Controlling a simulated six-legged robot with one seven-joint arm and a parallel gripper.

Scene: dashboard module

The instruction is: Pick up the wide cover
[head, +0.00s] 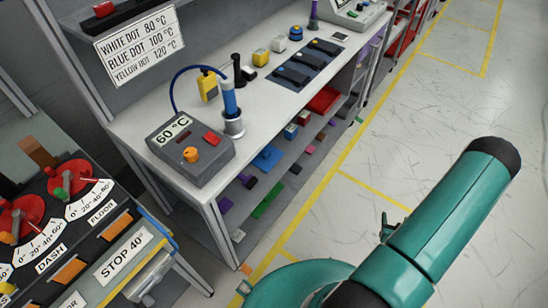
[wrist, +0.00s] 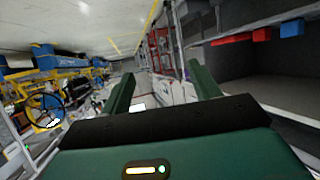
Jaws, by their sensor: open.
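I cannot pick out a wide cover for certain in either view. Dark flat panels (head: 308,62) with small coloured knobs lie on the white workbench (head: 262,100) in the head view; I cannot tell whether one of them is the cover. My gripper (wrist: 163,88) shows in the wrist view with its two green fingers wide apart and nothing between them. It faces out along the room, away from the bench top. In the head view my teal arm is over the floor at the right, and the gripper cannot be made out.
A grey 60 °C control box (head: 190,146) and a blue-handled tool in a metal holder (head: 232,123) stand on the bench's near end. A lower shelf holds coloured blocks (head: 267,158). A lever console (head: 75,225) is at the left. The floor (head: 400,130) right of the bench is clear.

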